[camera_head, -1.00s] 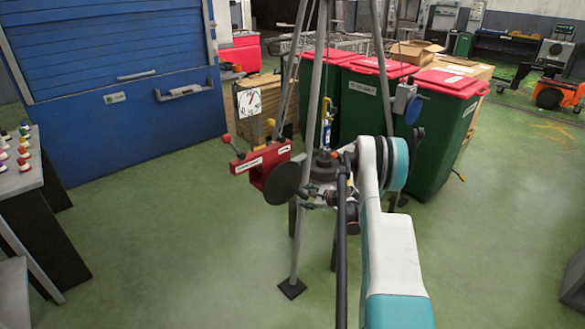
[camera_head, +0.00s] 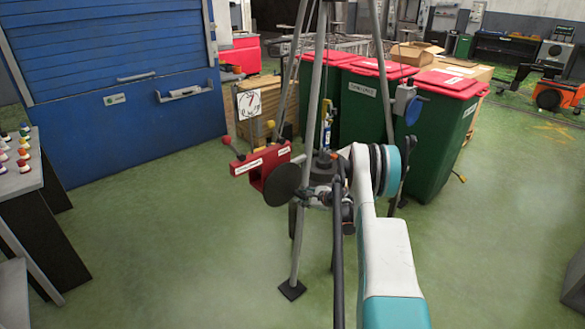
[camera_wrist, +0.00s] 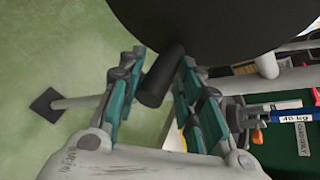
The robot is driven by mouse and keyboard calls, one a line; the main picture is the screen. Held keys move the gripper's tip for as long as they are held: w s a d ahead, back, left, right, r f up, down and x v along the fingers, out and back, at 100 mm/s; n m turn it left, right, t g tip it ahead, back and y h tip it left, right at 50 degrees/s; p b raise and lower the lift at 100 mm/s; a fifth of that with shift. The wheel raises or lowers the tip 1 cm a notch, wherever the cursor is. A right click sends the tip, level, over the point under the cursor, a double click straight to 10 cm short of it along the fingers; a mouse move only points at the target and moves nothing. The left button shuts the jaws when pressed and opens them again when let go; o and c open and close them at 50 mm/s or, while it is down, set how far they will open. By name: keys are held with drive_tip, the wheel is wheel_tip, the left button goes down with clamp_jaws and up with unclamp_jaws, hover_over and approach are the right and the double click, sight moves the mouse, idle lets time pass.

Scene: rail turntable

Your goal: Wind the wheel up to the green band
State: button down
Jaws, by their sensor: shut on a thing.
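The wheel (camera_head: 282,184) is a dark round disc beside a red bracket (camera_head: 262,168) with white labels, on a tripod stand. In the wrist view the wheel (camera_wrist: 215,22) fills the top, and its dark cylindrical handle (camera_wrist: 160,78) sticks out toward me. My gripper (camera_wrist: 158,72) is shut on this handle, with a teal-padded finger on each side. A white dial (camera_head: 249,104) with red and dark marks stands behind the bracket. Its pointer is too small to read, and I cannot make out a green band.
The tripod's legs (camera_head: 299,240) stand close around the wheel. Green bins with red lids (camera_head: 440,140) are behind it to the right. A blue shutter cabinet (camera_head: 120,130) is at the back left, and a table with coloured knobs (camera_head: 15,185) at the left edge. The front floor is open.

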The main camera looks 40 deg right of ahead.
drive_tip(key=shift+a+f, duration=0.25)
drive_tip(key=shift+s+a+f+m+y, duration=0.1)
drive_tip(key=shift+a+f+m+y, duration=0.25)
drive_tip(key=shift+a+m+y, duration=0.2)
drive_tip(key=shift+s+a+f+m+y, duration=0.1)
drive_tip(key=shift+a+f+m+y, duration=0.3)
drive_tip(key=shift+a+y, duration=0.25)
drive_tip(key=shift+a+f+m+y, duration=0.15)
drive_tip(key=shift+a+m+y, duration=0.35)
drive_tip(key=shift+a+m, duration=0.15)
drive_tip(key=shift+a+f+m+y, duration=0.15)
drive_tip(key=shift+a+m+y, duration=0.35)
drive_tip(key=shift+a, duration=0.15)
drive_tip(key=shift+a, duration=0.1)
drive_tip(key=a, duration=0.2)
drive_tip(key=shift+s+a+r, duration=0.1)
drive_tip(key=shift+a+r, duration=0.05)
drive_tip(key=shift+a, duration=0.2)
